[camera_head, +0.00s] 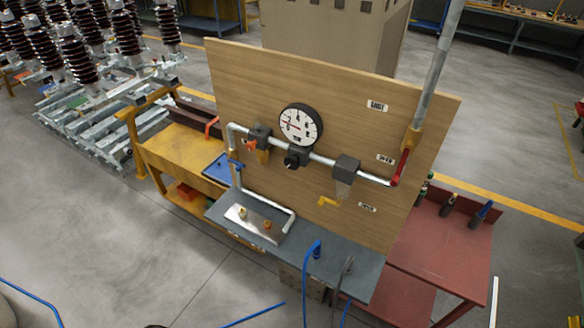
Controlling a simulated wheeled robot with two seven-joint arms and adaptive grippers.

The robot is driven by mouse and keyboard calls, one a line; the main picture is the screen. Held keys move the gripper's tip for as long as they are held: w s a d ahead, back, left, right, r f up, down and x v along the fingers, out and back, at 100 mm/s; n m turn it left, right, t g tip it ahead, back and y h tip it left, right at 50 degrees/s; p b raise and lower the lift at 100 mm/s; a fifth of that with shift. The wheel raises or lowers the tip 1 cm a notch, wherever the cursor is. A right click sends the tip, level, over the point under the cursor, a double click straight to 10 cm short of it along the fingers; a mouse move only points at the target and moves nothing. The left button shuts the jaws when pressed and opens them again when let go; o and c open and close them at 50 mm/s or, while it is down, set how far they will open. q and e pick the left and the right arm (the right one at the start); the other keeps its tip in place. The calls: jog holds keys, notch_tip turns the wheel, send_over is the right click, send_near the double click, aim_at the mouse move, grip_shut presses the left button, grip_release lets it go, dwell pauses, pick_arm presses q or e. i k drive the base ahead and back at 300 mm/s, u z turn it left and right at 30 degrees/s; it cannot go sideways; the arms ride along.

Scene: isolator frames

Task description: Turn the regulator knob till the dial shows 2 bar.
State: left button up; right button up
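A round white dial with a black rim (301,124) is mounted on an upright wooden board (350,90). A red needle shows on its face and seems to lie toward the left, but the numbers are too small to read. Just below the dial, on the grey pipe line, is a black regulator with its dark knob (292,161) facing forward. Nothing touches the knob. Neither of my grippers can be made out in the head view.
The pipe carries other black units (346,168), a red lever (402,164) and a yellow handle (328,202). A grey shelf (335,262) with blue hoses (313,250) juts out below. A yellow bench (185,150) and red table (440,240) flank the board. Floor in front is mostly clear.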

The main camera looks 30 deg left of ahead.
aim_at(291, 162)
jog(key=k, duration=1.3)
jog(key=u, duration=0.75)
jog(key=i, duration=1)
jog(key=z, duration=0.2)
